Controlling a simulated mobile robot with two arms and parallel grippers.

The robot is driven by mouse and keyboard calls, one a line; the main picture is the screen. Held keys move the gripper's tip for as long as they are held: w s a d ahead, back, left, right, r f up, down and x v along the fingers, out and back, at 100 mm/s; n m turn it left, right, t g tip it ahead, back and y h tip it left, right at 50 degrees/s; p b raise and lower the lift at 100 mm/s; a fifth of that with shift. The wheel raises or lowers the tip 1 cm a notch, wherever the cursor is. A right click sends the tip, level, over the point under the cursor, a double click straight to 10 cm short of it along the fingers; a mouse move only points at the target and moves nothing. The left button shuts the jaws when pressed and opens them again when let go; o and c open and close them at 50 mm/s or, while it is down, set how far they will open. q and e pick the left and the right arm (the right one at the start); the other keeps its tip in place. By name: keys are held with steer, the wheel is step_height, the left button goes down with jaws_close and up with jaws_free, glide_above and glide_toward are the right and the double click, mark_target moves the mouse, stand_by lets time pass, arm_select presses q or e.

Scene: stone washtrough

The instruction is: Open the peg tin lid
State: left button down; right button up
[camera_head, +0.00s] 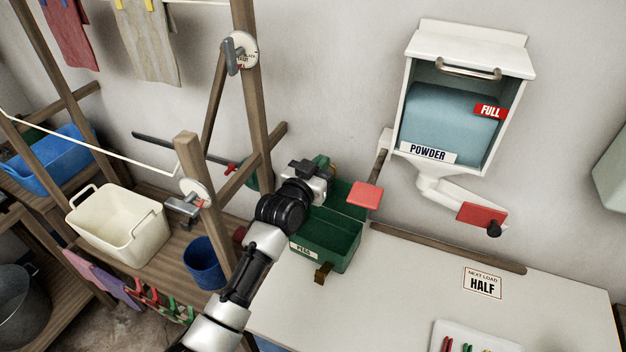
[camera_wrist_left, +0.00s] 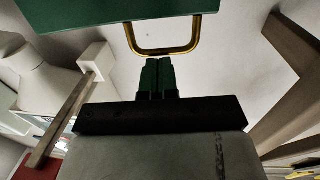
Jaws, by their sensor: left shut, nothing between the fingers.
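The green peg tin (camera_head: 335,258) stands at the back left of the white worktop, with a "PEGS" label and a brass catch (camera_head: 322,273) on its front. Its inside shows from above. Its green lid (camera_head: 348,198) stands raised at the back, partly hidden by my left arm. The wrist view shows a green panel that looks like the lid (camera_wrist_left: 120,12), with a brass loop handle (camera_wrist_left: 162,50). My left gripper (camera_head: 322,161) is shut and empty by the raised lid. In the wrist view its green fingertips (camera_wrist_left: 158,62) are just below the loop, apparently apart from it.
A red paddle (camera_head: 365,196) on a rod is just right of the lid. The powder dispenser (camera_head: 468,65) is on the wall, with a red-tipped lever (camera_head: 480,215) below. Wooden posts (camera_head: 250,100) and a cream tub (camera_head: 125,240) are left. The worktop (camera_head: 400,290) is mostly clear.

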arm_select(q)
steer(key=w, duration=0.2)
steer(key=p, duration=0.1)
steer(key=shift+w+d+r, duration=0.3)
steer(key=shift+w, duration=0.1)
steer(key=shift+w+d+g, duration=0.25)
steer(key=shift+d+g, duration=0.05)
steer(key=shift+g, duration=0.1)
steer(key=shift+a+f, duration=0.1)
arm_select(e)
steer(key=shift+a+r, duration=0.5)
steer(key=shift+r, duration=0.2)
steer(key=shift+d, duration=0.15)
